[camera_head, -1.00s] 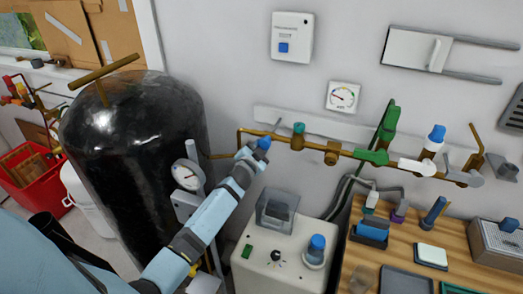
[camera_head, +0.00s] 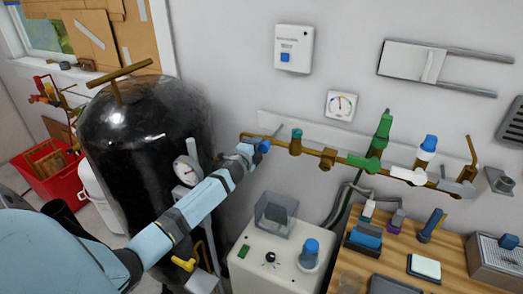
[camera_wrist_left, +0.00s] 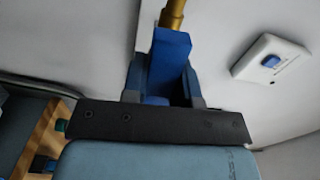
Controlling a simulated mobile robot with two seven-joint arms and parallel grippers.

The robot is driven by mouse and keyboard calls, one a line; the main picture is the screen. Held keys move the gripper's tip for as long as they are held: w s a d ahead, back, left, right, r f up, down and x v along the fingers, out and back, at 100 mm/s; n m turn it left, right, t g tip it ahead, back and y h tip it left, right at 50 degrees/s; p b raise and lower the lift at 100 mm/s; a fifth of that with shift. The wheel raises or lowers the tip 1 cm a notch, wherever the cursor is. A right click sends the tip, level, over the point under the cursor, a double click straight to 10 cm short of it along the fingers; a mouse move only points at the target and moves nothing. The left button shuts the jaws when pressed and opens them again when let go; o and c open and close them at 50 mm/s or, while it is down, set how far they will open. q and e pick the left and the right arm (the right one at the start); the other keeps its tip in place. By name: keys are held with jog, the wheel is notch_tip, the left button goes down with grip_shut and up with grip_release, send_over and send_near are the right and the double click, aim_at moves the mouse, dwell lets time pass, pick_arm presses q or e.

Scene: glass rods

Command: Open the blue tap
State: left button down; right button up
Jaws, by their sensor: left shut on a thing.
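The blue tap (camera_head: 264,146) is at the left end of the brass pipe (camera_head: 340,157) on the wall. My left gripper (camera_head: 254,149) reaches it from the lower left and is shut on its blue handle. In the left wrist view, the blue handle (camera_wrist_left: 171,55) sits between the two fingers of the left gripper (camera_wrist_left: 166,88). A brass piece (camera_wrist_left: 172,14) shows beyond the handle. The fingers hide part of the tap. My right gripper is not in view.
Green (camera_head: 365,162) and white (camera_head: 409,176) taps sit farther right on the pipe. A round gauge (camera_head: 341,105) hangs above it, needle near upright. A black tank (camera_head: 135,130) stands left, close to my arm. A white machine (camera_head: 275,252) stands below.

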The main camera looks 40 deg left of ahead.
pick_arm(q)
jog(key=shift+r+m, duration=0.1)
jog(key=shift+m, duration=0.3)
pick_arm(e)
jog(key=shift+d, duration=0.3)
pick_arm(q)
jog(key=c, duration=0.9)
grip_release()
jog(key=b+v, duration=0.1)
jog(key=v, duration=0.6)
jog(key=shift+s, duration=0.25)
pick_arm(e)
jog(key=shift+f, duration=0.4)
